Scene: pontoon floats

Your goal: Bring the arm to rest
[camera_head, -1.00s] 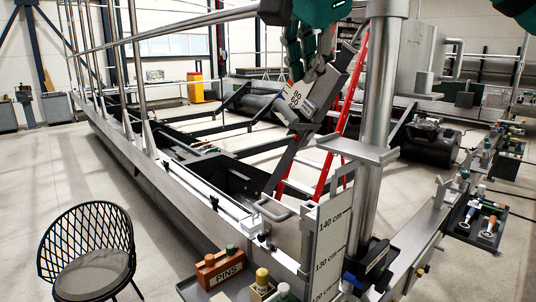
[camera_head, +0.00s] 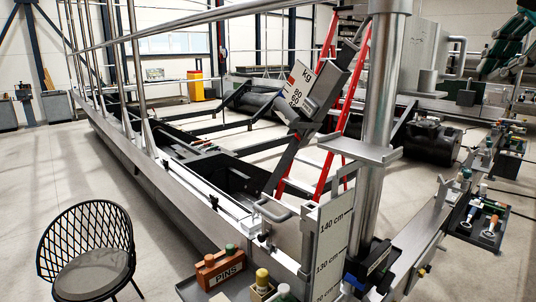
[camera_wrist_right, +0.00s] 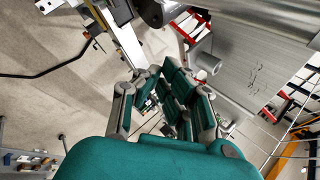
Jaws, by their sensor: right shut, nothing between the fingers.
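My right gripper (camera_head: 499,60), teal and grey, hangs at the upper right edge of the head view, with its arm cut off by the frame. It is shut and empty, well to the right of the steel post and apart from the kg scale. In the right wrist view its fingers (camera_wrist_right: 166,88) show in the middle, beyond the teal palm. My left gripper is not in view.
A steel post (camera_head: 381,95) stands at centre right, beside the grey kg scale (camera_head: 313,86) and a red ladder (camera_head: 354,95). A rail with a tool tray (camera_head: 502,246) runs at the right. A chair (camera_head: 87,250) and PINS box (camera_head: 219,269) stand in front.

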